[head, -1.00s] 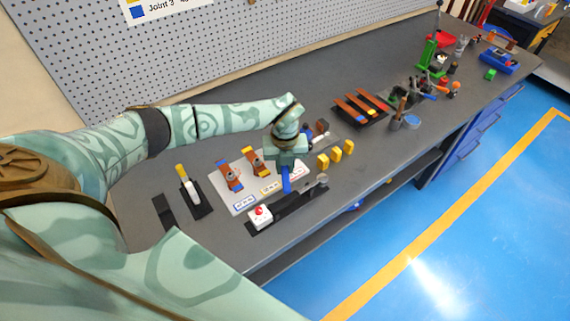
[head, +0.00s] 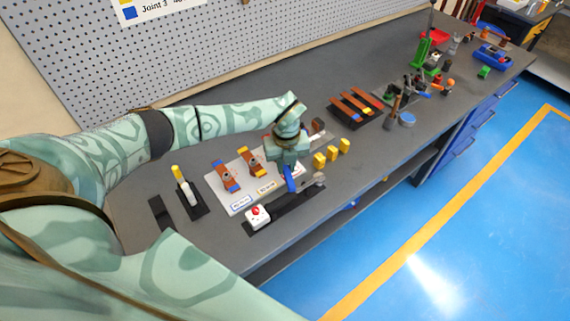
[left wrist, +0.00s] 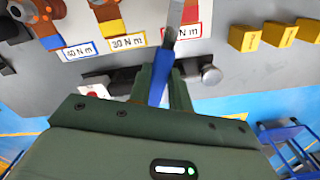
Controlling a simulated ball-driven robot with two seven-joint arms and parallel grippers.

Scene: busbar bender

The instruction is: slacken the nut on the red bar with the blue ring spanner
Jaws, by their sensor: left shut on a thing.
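My left gripper (head: 288,163) is shut on the blue ring spanner (head: 290,181), over the right end of the pale board (head: 236,207). In the left wrist view the spanner's blue handle (left wrist: 160,86) sits between my fingers (left wrist: 163,88), and its metal shank (left wrist: 174,18) runs up out of the top edge. The red bar (left wrist: 190,13) shows just right of the shank, above a partly covered label. The spanner's ring and the nut on the red bar are out of sight, so I cannot tell whether they meet. My right gripper is not in view.
A blue-ended bar (head: 226,176) and a yellow-ended bar (head: 250,161) stand on the board to the left. Several yellow blocks (head: 332,154) stand to the right. A dark strip with a white box (head: 257,216) lies in front. A white-and-yellow tool (head: 186,187) stands left.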

